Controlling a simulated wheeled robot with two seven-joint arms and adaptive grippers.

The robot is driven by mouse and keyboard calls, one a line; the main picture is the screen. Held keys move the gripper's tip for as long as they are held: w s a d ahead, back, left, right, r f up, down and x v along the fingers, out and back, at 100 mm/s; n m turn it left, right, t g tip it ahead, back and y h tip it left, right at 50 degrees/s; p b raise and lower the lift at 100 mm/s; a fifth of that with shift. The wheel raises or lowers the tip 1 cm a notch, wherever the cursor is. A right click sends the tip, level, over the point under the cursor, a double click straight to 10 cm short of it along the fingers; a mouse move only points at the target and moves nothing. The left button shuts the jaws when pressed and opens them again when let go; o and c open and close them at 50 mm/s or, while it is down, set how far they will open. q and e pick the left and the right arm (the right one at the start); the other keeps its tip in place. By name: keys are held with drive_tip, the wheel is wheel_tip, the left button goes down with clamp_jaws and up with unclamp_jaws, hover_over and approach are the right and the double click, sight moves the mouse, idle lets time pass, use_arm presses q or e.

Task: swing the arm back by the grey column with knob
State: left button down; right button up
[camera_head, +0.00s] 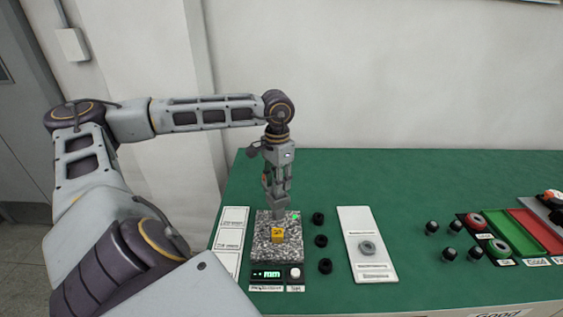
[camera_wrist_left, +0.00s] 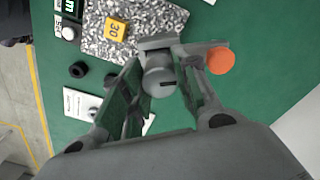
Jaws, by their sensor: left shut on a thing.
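The grey column with knob (camera_wrist_left: 160,78) stands at the edge of a speckled stone plate (camera_head: 263,245). In the head view, only its lower part (camera_head: 280,211) shows under my gripper. My left gripper (camera_head: 278,192) comes down over it from above. In the left wrist view, the fingers of my left gripper (camera_wrist_left: 165,88) lie on both sides of the column, shut on it. A grey arm piece shows at the column's top, and an orange round part (camera_wrist_left: 220,61) sits beside it. A yellow block marked 30 (camera_head: 277,235) rests on the plate. My right gripper is out of view.
A green digital display (camera_head: 266,274) and a white knob (camera_head: 295,273) sit in front of the plate. Green (camera_head: 513,233) and red trays lie farther right.

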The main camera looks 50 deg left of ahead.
use_arm(q)
drive_tip(key=shift+w+a+r, duration=0.15)
drive_tip(key=shift+a+r, duration=0.05)
drive_tip(key=shift+r, duration=0.05)
idle(0.3)
drive_tip(key=c, duration=1.4)
unclamp_jaws()
drive_tip(key=o, duration=0.3)
drive_tip(key=shift+d+f, duration=0.1)
drive_tip(key=shift+f, duration=0.05)
drive_tip(key=shift+o, duration=0.2)
drive_tip(key=shift+d, duration=0.1)
wheel_tip(320, 180, up, 12)
